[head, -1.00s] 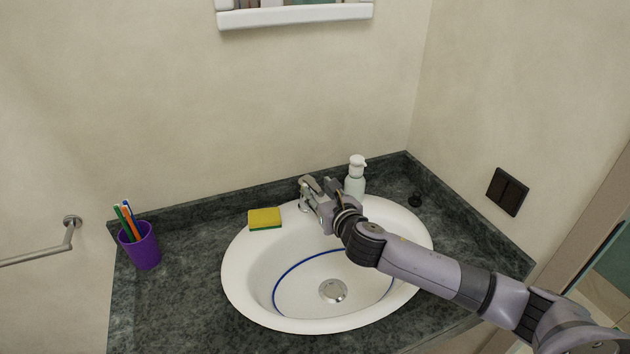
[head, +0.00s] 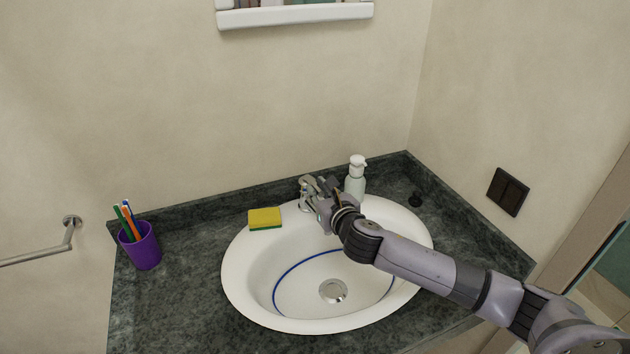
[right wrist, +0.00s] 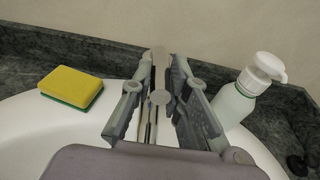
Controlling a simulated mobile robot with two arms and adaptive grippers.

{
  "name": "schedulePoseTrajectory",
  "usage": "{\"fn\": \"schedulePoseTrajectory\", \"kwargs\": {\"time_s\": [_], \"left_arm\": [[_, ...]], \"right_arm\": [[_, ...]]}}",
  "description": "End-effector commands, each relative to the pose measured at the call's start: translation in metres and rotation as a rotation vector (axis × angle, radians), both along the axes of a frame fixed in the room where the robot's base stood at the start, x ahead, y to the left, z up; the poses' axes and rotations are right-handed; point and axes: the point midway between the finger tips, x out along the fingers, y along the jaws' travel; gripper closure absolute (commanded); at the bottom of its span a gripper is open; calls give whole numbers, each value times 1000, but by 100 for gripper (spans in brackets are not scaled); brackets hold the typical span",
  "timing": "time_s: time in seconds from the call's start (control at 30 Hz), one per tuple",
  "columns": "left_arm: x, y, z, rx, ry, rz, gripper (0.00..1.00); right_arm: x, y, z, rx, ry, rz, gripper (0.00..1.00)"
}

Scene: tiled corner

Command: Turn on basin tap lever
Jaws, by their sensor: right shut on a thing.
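The chrome basin tap (head: 304,206) stands at the back rim of the white oval basin (head: 240,285), partly hidden by my right gripper (head: 318,186). In the right wrist view, the gripper's two fingers (right wrist: 164,92) close around the tap's lever (right wrist: 158,97), with little of the lever showing between them. The right gripper is shut on the lever. The exact lever angle is hard to tell. No water shows in the basin. My left gripper is not in view.
A pump bottle (head: 355,183) stands close behind the right gripper. A yellow-green sponge (head: 265,218) lies left of the tap, and a purple cup (head: 141,247) of pens stands at far left. The dark counter (head: 190,285) is clear between cup and basin.

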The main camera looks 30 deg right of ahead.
Motion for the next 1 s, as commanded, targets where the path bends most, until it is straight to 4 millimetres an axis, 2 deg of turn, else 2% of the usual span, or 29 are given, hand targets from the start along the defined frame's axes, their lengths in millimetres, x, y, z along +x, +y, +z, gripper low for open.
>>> {"fn": "schedulePoseTrajectory", "kwargs": {"time_s": [0.33, 0.67, 0.7, 1.0], "left_arm": [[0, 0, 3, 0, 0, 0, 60], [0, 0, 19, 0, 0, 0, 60], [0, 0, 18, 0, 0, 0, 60], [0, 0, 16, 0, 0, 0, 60]], "right_arm": [[0, 0, 2, 0, 0, 0, 100], [6, -1, 19, -2, -6, -1, 99], [6, -1, 17, -2, -6, -1, 82], [5, 0, 14, 0, -2, 0, 63]]}}
